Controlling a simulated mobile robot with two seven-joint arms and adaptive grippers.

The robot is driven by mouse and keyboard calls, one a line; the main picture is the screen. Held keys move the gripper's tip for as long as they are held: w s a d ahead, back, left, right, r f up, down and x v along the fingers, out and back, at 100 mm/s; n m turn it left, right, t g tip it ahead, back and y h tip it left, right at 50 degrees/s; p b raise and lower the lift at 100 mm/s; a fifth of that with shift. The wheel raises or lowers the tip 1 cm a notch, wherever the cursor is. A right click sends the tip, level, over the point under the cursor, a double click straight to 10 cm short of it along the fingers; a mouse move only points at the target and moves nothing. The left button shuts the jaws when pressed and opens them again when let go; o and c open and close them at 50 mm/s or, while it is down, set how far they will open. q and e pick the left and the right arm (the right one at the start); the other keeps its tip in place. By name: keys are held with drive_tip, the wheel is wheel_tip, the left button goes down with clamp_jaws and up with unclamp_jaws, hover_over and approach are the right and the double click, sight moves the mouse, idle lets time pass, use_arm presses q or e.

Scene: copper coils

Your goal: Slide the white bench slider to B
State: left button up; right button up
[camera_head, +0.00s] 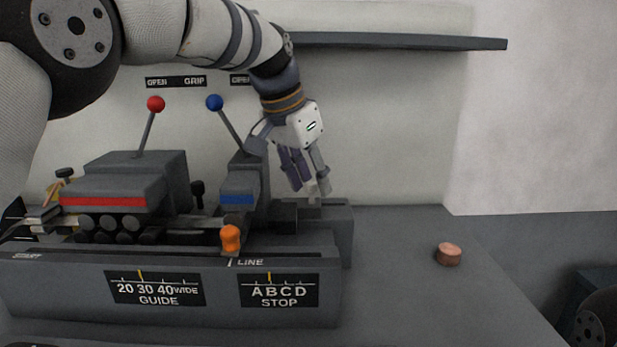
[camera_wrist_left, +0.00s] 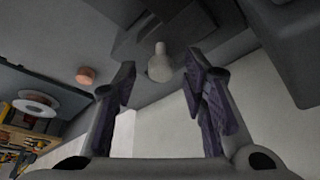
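My left gripper (camera_head: 305,178) hangs over the right rear of the bench machine, fingers pointing down. In the left wrist view its two padded fingers (camera_wrist_left: 162,75) are spread apart. A white rounded knob (camera_wrist_left: 160,66), apparently the bench slider, lies beyond and between the fingertips; no contact shows. In the head view the slider is hard to tell from the fingertips. The STOP plate (camera_head: 279,290) on the machine's front carries the letters A B C D, with a yellow tick near B. My right gripper is not in view.
The machine carries a red-knobbed lever (camera_head: 156,104), a blue-knobbed lever (camera_head: 214,103) and an orange knob (camera_head: 230,239). A GUIDE plate (camera_head: 156,289) is at front left. A copper coil (camera_head: 448,254) lies on the otherwise clear right bench. A dark shelf (camera_head: 400,41) runs along the wall.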

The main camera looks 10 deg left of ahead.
use_arm(q)
drive_tip(key=v, duration=1.2)
drive_tip(key=shift+s+f, duration=0.1)
drive_tip(key=shift+f, duration=0.05)
